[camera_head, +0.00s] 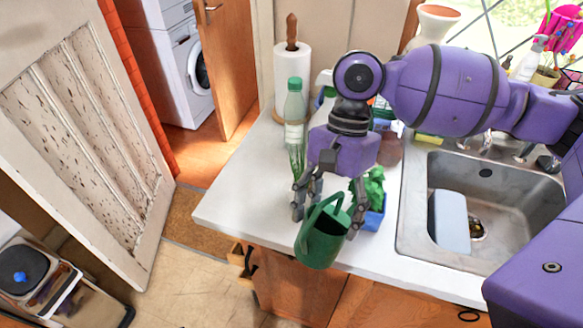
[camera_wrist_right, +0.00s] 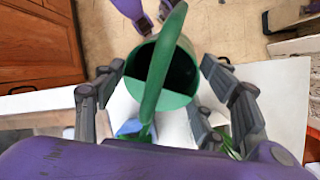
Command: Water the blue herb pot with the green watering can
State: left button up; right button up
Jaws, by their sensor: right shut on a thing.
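The green watering can (camera_head: 318,249) is held by my right gripper (camera_head: 325,202) at the counter's front edge, its body partly over that edge. In the right wrist view the can's handle and dark opening (camera_wrist_right: 180,75) show between the fingers of my right gripper (camera_wrist_right: 165,90). The blue herb pot (camera_head: 375,218) with leafy green herbs stands on the counter just right of the can, partly hidden by the gripper. A bit of blue, likely this pot (camera_wrist_right: 130,127), shows below the can in the wrist view. I cannot make out the can's spout. Purple and grey parts, possibly my left gripper (camera_wrist_right: 148,17), show at the top.
A green-capped bottle (camera_head: 294,112) and a paper towel roll (camera_head: 293,75) stand behind. Green stalks (camera_head: 297,160) show below the bottle. The sink (camera_head: 520,190), holding a pale board (camera_head: 450,222), lies to the right. The counter's left front (camera_head: 240,205) is clear.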

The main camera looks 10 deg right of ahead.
jog(key=shift+f, duration=0.1)
jog(key=shift+s+a+f+t+h, duration=0.15)
jog(key=shift+f+t+h, duration=0.1)
jog(key=shift+f+h, duration=0.25)
jog(key=shift+s+a+f+t+h, duration=0.1)
jog(key=shift+f+t+h, duration=0.2)
jog(key=shift+f, duration=0.35)
jog(key=shift+w+r, duration=0.1)
jog(key=shift+r, duration=2.9)
jog(key=shift+f+t+h, duration=0.55)
jog(key=shift+f+h, duration=0.35)
jog(key=shift+f, duration=0.6)
